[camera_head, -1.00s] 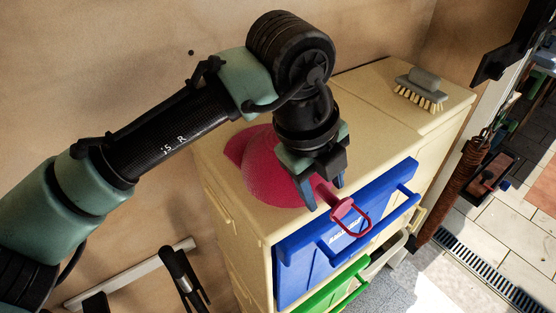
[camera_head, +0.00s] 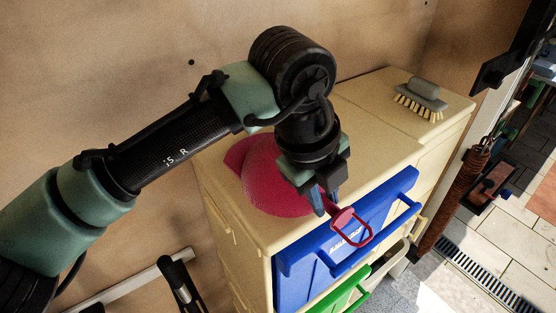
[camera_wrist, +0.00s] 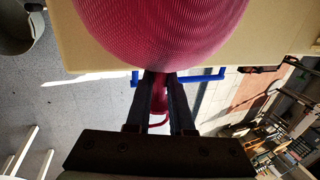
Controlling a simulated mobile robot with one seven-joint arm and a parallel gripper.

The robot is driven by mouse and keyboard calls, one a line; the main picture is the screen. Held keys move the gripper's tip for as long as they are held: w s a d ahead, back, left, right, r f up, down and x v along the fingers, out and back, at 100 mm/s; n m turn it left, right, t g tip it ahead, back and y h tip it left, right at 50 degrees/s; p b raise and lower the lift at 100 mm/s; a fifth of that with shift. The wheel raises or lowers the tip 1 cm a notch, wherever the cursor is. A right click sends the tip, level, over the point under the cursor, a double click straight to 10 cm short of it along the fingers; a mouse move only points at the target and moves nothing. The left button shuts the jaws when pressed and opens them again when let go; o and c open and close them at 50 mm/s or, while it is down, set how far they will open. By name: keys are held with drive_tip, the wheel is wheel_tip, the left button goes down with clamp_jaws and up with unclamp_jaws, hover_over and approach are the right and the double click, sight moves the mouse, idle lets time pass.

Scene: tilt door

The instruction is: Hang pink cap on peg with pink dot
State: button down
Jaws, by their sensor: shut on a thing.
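The pink cap (camera_head: 268,180) is on or just above the top of the cream cabinet, near its front left corner. Its strap ends in a loop (camera_head: 350,226) that hangs out over the blue drawer front. My gripper (camera_head: 322,205) points down at the front edge of the cap and is shut on the strap side of it. In the wrist view the cap's mesh dome (camera_wrist: 160,35) fills the top, and the fingers (camera_wrist: 160,95) close on its pink strap. I see no peg with a pink dot in these views.
The cream cabinet (camera_head: 375,110) has a blue drawer (camera_head: 340,245) and a green one (camera_head: 345,292) below. A grey brush (camera_head: 422,93) lies on its far right top. A brown umbrella (camera_head: 455,200) stands right of the cabinet. A dark handle (camera_head: 180,280) is at lower left.

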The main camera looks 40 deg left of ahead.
drive_tip(key=shift+r+p, duration=2)
drive_tip(key=shift+r, duration=0.6)
drive_tip(key=shift+f, duration=0.15)
